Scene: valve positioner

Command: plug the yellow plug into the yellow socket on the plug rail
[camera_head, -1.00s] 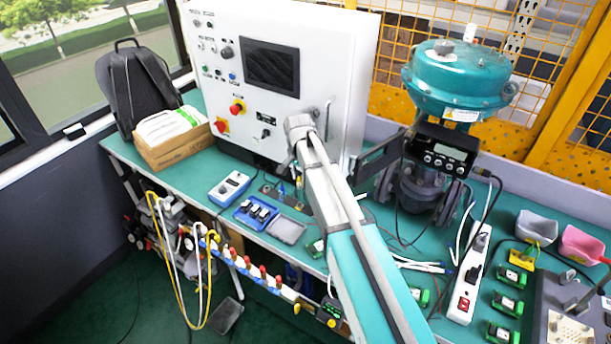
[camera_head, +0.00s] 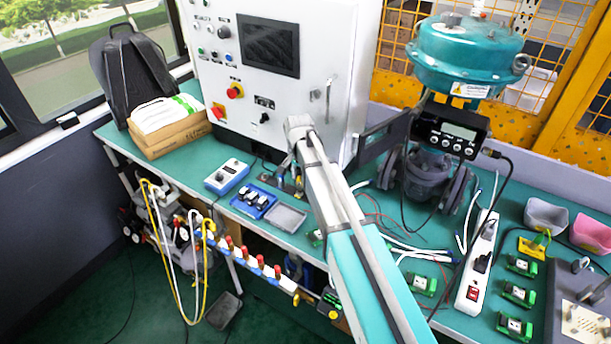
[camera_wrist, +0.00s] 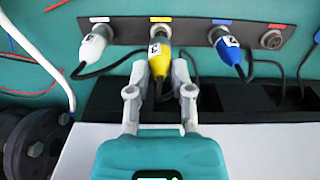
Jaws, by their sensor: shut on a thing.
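The dark plug rail (camera_wrist: 190,32) runs across the top of the wrist view. The yellow plug (camera_wrist: 159,62) stands between my gripper's fingers (camera_wrist: 160,82), and the gripper is shut on it. Its front end meets the rail below the yellow label (camera_wrist: 160,19), at the yellow socket; the socket mouth is hidden by the plug, and I cannot tell how deep it sits. In the head view my gripper (camera_head: 291,181) points down at the bench in front of the white cabinet, and the yellow plug cannot be made out there.
A white plug (camera_wrist: 93,47) is on the rail to the left and a blue plug (camera_wrist: 228,46) to the right. A bare socket (camera_wrist: 272,40) with a red label is at the far right. Dark cables loop close to the fingers. A grey tray (camera_head: 276,217) lies nearby.

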